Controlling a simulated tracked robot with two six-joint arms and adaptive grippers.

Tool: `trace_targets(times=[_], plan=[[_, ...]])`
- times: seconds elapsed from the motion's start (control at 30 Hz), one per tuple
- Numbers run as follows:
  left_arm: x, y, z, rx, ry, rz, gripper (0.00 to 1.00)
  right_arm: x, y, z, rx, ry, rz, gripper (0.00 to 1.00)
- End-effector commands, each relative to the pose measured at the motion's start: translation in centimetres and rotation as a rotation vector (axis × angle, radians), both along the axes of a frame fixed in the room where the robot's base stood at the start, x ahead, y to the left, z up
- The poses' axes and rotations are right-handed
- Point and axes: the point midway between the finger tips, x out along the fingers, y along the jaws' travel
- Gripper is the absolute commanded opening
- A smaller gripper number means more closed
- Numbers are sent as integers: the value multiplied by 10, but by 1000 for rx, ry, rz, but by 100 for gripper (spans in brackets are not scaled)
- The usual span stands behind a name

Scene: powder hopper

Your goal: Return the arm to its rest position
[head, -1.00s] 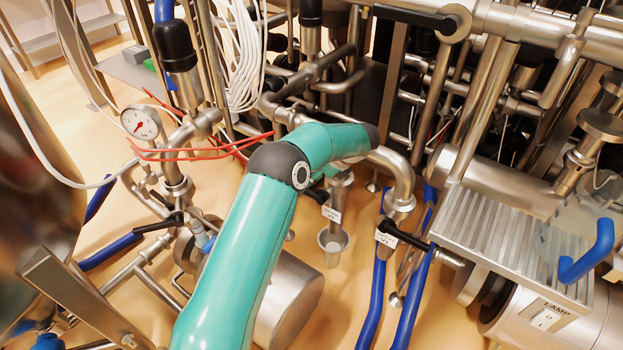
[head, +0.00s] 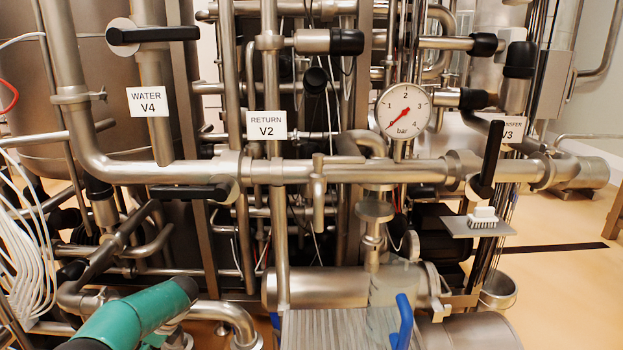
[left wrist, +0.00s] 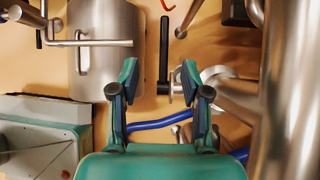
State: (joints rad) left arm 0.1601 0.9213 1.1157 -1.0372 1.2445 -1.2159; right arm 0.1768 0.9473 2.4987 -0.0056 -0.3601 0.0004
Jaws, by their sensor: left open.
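My left arm (head: 145,315) is teal with dark joints and comes in at the bottom left of the head view, bent low in front of the pipes. Its gripper is outside that view. In the left wrist view my left gripper (left wrist: 159,72) has its two teal and dark fingers spread apart with nothing between them. A black lever handle (left wrist: 164,50) shows beyond the fingertips; how far away it is I cannot tell. My right gripper is in neither view.
Steel pipes surround the arm, with labels WATER V4 (head: 148,101), RETURN V2 (head: 266,125) and a pressure gauge (head: 403,111). A white brush (head: 484,217) lies on a small shelf (head: 478,228). The wrist view shows a blue hose (left wrist: 160,123) and steel housing (left wrist: 107,50).

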Motion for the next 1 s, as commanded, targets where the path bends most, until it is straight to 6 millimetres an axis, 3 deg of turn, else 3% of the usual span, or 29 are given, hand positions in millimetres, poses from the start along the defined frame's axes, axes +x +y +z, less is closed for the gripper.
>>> trace_targets(times=[0.03, 0.07, 0.17, 0.37, 0.47, 0.6, 0.7, 0.83, 1.0], plan=[[-11, -7, 23, -15, 43, -9, 47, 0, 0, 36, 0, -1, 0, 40], [-20, -13, 24, -32, 75, -14, 47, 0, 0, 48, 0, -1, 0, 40], [-53, -47, 19, -136, 160, -38, 47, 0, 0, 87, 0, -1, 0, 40], [-147, -154, -1, -458, 199, 107, 47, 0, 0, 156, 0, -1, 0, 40], [-200, -210, 0, -599, 184, 298, 47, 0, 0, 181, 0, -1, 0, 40], [-274, -280, 17, -725, 130, 711, 47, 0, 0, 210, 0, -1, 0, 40], [-309, -309, 21, -735, 46, 1050, 47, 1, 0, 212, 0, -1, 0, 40], [-322, -318, 18, -698, -106, 1408, 47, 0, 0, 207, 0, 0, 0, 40], [-293, -311, 15, -700, -302, 1669, 47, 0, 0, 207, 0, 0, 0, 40]])
